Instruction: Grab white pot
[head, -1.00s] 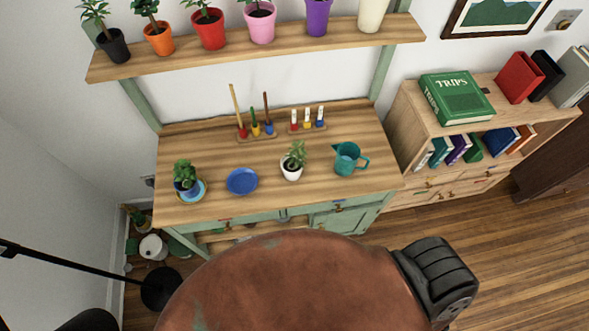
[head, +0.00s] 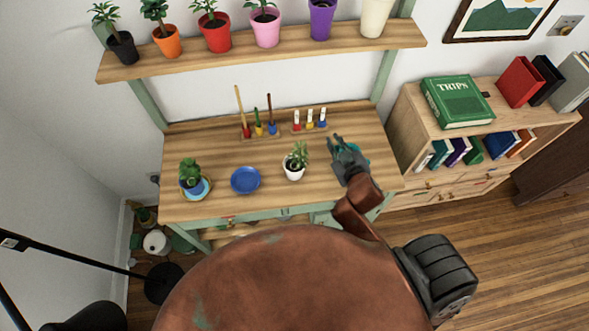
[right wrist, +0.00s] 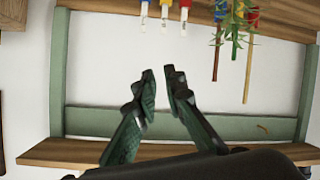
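In the right wrist view only the plant's leaves (right wrist: 233,18) show at the top right, and the pot is out of frame. My left gripper is not in view.
A blue plate (head: 245,180) and a potted plant (head: 191,182) stand left of the pot. Small tools (head: 258,128) stand upright behind. A shelf (head: 268,55) above holds several pots, including a cream one (head: 376,18).

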